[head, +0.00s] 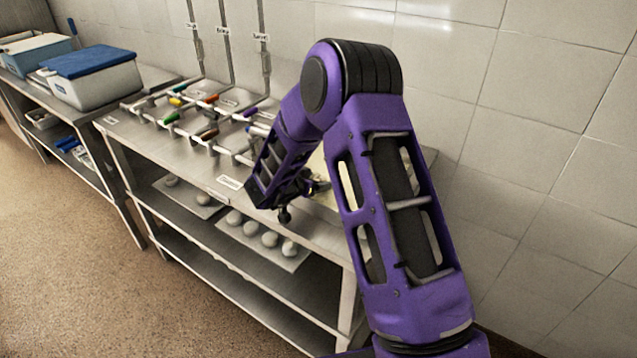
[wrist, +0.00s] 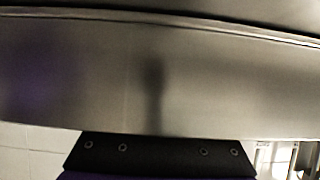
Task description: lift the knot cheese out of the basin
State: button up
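My gripper (head: 285,212) is low over the right part of the steel table, at the end of my bent purple arm. Its fingers are too small and dark in the head view to tell open from shut. I cannot make out a basin or a knot cheese for sure in either view. A pale surface (head: 326,192) shows partly behind my forearm, mostly hidden. In the wrist view a brushed metal surface (wrist: 225,85) fills most of the picture, with a blurred dark streak on it. No fingers and no cheese show there.
The steel table (head: 150,143) carries a rack of coloured-handled taps (head: 190,110). Round white pieces (head: 270,239) lie on trays on its lower shelf. A blue-lidded cooler (head: 95,75) stands on the left table. A tiled wall (head: 540,110) is close behind; open floor (head: 70,270) lies in front.

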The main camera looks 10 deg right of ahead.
grip_shut()
